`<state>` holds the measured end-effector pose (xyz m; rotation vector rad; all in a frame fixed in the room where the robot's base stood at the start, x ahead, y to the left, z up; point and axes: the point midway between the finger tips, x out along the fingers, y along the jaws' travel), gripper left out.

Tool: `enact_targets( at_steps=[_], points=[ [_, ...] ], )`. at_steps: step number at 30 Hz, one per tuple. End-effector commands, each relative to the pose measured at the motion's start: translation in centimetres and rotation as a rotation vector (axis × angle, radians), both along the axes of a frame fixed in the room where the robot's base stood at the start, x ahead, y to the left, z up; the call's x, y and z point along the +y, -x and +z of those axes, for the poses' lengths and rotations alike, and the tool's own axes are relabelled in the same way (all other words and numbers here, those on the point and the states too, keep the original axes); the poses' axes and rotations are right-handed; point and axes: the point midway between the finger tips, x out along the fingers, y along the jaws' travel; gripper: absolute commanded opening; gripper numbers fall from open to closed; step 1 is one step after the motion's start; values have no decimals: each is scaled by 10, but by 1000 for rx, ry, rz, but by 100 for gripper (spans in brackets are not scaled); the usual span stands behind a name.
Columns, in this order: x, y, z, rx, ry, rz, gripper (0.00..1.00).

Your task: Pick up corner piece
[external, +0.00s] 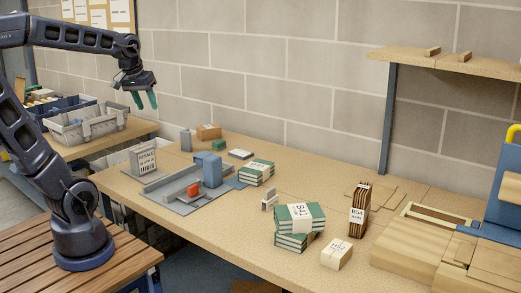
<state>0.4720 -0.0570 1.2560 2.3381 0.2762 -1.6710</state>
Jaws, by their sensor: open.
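My gripper (146,101) hangs at the upper left with its green fingers pointing down, open and empty. It is well above and apart from the things on the workbench (240,238). I cannot tell for sure which thing is the corner piece. A small pale angled piece (268,203) stands alone near the middle of the workbench. A grey fixture (180,189) with low walls lies to its left, with a blue block (211,173) and a small red block (194,189) on it.
Banded green book stacks (299,221) (257,173), a small box (336,254) and a dark upright bundle (359,210) stand on the workbench. A sign (143,161) stands at left. Grey bins (90,126) sit on a side table. A shelf (440,60) overhangs the right.

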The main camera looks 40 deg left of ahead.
Motion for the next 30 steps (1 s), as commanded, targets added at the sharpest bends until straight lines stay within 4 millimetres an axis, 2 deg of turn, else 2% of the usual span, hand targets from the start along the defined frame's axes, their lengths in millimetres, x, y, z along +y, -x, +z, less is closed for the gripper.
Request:
enact_targets(
  at_steps=[1, 7, 14, 23, 30],
  points=[
    [5, -15, 1, 13, 12, 38, 44],
    [24, -70, 5, 50, 60, 204, 44],
    [51, -133, -2, 92, 109, 397, 44],
    [94, -214, -29, 144, 162, 652, 44],
    [134, -274, -64, 182, 194, 857, 44]
  ],
)
